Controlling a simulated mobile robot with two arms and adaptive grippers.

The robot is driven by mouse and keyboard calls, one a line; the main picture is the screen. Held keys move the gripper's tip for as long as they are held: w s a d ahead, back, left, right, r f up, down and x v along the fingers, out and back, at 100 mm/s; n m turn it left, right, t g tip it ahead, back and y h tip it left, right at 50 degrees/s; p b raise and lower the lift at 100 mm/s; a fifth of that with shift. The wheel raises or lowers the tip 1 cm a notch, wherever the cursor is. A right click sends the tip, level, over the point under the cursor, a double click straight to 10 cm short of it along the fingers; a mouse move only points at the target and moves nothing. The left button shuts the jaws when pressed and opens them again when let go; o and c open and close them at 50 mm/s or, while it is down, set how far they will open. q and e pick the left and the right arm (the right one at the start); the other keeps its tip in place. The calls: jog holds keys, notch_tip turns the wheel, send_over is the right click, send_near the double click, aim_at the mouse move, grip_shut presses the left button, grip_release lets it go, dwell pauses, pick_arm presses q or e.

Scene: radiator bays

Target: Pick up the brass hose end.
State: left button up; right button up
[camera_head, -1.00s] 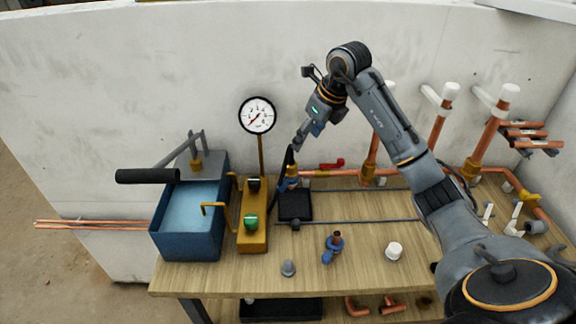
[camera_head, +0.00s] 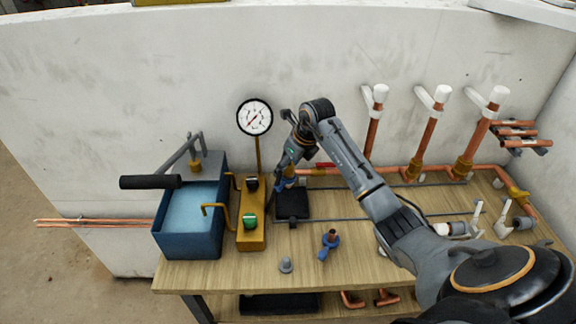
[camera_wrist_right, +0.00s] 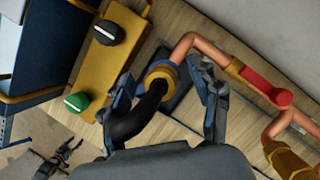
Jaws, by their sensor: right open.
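The brass hose end (camera_wrist_right: 161,72) is a brass collar on a black hose, at the centre of the right wrist view. A bent copper pipe leads off from beside it. My right gripper (camera_wrist_right: 165,92) is open, with one finger on each side of the hose end. I cannot tell whether the fingers touch it. In the head view my right gripper (camera_head: 287,178) is low over the back of the bench and largely hides the hose end. A small dark jointed shape at the lower left of the right wrist view looks like my left gripper (camera_wrist_right: 52,160); its jaws are unclear.
The blue tank (camera_head: 187,241) and yellow base (camera_head: 252,238) with a gauge (camera_head: 254,117) stand left of my right gripper. A black block (camera_head: 292,204) is below it. A red-handled valve (camera_wrist_right: 268,89) and copper pipes are close on the right. A blue valve (camera_head: 330,241) lies on the open bench.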

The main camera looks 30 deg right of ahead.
jog(key=c, duration=1)
jog(key=shift+r, duration=0.1)
jog(key=shift+d+r+b, duration=0.1)
jog(key=shift+r+b, duration=0.35)
notch_tip(320, 180, up, 2)
jog(key=shift+s+r+b, duration=0.1)
jog(key=shift+r+b, duration=0.05)
jog(key=shift+b, duration=0.45)
jog(key=s+a+r, duration=0.2)
jog(key=s+r, duration=0.2)
jog(key=r, duration=0.1)
jog(key=s+a+r, duration=0.2)
jog(key=s+r, duration=0.2)
jog(key=s+a+r, duration=0.3)
jog(key=s+r, duration=0.1)
jog(key=r, duration=0.1)
jog(key=shift+s+r, duration=0.1)
jog(key=shift+r, duration=0.25)
